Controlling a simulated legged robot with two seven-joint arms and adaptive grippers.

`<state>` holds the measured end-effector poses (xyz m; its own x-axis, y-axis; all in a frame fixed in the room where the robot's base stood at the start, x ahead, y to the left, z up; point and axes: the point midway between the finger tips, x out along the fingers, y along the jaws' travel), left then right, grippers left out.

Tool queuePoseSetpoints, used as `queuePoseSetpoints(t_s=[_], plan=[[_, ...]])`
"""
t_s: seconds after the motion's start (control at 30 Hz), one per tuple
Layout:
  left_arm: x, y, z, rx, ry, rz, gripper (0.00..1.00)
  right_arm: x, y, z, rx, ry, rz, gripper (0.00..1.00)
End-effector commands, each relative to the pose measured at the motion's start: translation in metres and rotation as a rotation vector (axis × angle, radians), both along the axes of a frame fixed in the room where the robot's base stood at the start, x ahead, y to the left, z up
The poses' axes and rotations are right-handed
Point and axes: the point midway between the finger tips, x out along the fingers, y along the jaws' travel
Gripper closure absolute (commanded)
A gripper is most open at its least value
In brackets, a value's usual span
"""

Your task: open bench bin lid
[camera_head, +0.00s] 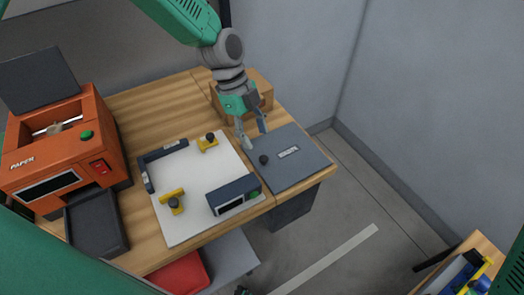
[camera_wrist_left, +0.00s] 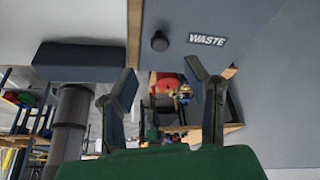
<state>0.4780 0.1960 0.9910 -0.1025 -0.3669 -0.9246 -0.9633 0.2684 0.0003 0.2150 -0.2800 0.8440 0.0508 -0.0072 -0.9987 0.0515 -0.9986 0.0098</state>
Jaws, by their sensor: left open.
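The bench bin lid (camera_head: 300,168) is a flat blue-grey panel at the right end of the wooden bench, lying level with the top and looking closed. It has a black round knob (camera_head: 263,160) and a white label, which reads WASTE in the left wrist view (camera_wrist_left: 207,40). The knob also shows there at the top middle (camera_wrist_left: 160,41). My left gripper (camera_head: 256,137) is open and empty, pointing down just behind the knob and apart from it. Its two fingers also show in the left wrist view (camera_wrist_left: 161,78). My right gripper is not in view.
A white board (camera_head: 210,215) with yellow clamps (camera_head: 175,203) and a dark device (camera_head: 232,195) lies left of the lid. An orange paper machine (camera_head: 60,150) stands at the left. A cardboard-coloured box (camera_head: 257,88) sits behind my left gripper. Walls close in behind and right.

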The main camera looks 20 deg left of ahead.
Motion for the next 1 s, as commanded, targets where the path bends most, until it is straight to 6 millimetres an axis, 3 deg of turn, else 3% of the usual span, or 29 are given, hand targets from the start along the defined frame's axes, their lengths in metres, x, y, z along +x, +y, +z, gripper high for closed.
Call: queuePoseSetpoints(t_s=[0.1, 0.3, 0.5, 0.77, 0.8, 0.9, 1.0], plan=[[-0.003, -0.007, -0.025, -0.001, 0.003, 0.0, 0.58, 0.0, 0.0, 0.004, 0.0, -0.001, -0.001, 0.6], [-0.007, -0.016, -0.054, -0.004, 0.0, 0.0, 0.58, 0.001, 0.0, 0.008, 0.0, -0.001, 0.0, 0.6], [-0.007, -0.021, -0.066, -0.005, -0.001, 0.003, 0.58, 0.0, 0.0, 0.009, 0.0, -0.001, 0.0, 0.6], [-0.007, -0.024, -0.067, -0.003, -0.002, 0.002, 0.58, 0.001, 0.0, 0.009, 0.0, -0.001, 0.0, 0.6], [-0.007, -0.025, -0.067, -0.003, -0.002, 0.001, 0.65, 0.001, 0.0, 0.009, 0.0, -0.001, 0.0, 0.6], [-0.007, -0.025, -0.067, -0.003, -0.002, 0.002, 1.0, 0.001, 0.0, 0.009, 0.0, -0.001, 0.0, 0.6], [-0.007, -0.024, -0.067, -0.005, -0.002, 0.002, 1.0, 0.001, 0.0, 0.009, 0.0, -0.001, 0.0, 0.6]])
